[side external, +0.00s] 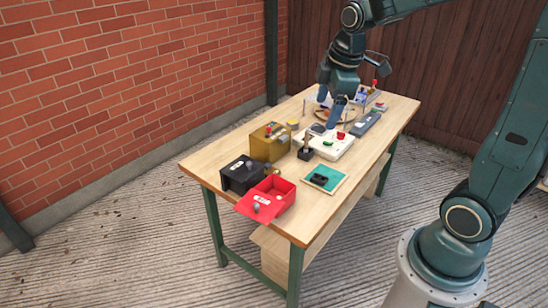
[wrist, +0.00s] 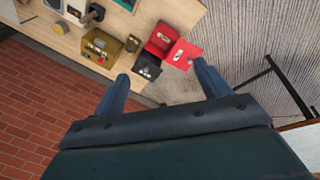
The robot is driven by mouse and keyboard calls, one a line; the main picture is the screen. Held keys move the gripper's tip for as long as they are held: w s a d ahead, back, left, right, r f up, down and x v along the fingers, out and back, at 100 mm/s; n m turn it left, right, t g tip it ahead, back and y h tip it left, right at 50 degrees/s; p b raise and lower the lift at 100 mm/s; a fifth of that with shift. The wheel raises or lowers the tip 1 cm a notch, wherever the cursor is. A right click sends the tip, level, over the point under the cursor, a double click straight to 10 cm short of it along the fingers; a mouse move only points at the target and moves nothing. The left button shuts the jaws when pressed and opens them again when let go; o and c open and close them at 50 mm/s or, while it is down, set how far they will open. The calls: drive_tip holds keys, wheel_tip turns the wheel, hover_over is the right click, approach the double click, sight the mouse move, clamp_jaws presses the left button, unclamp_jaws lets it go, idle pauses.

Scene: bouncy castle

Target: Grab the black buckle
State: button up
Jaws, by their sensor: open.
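A small black object that looks like the buckle (side external: 320,179) lies on a teal mat with a pale border (side external: 338,184), near the front edge of the table in the side view. In the wrist view only a bit of the teal mat (wrist: 127,4) shows at the top edge, and I cannot make out the buckle there. My gripper (side external: 330,106) is above the table's middle, farther back than the mat and apart from the buckle. In the wrist view its two fingers (wrist: 161,74) are spread with nothing between them.
An open red box (side external: 281,193), a black box (side external: 240,176) and a yellow-brown box (side external: 269,143) stand at the table's near left. Bare wood surrounds the mat.

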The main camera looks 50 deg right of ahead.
drive_tip(key=w+d+f+n+g, duration=0.2)
drive_tip(key=w+d+f+n, duration=0.35)
drive_tip(key=d+f, duration=0.3)
drive_tip(key=n, duration=0.5)
hover_over(320, 176)
wheel_tip(320, 176, down, 12)
drive_tip(key=shift+a+f+g+y, duration=0.1)
drive_tip(key=shift+a+g+y, duration=0.2)
drive_tip(key=shift+g+y, duration=0.1)
drive_tip(key=shift+f, duration=0.1)
drive_tip(key=shift+f, duration=4.2)
drive_tip(key=shift+s+a+f, duration=0.1)
drive_tip(key=shift+f, duration=1.2)
drive_tip(key=shift+s+f, duration=0.1)
drive_tip(key=shift+f, duration=1.2)
drive_tip(key=c, duration=1)
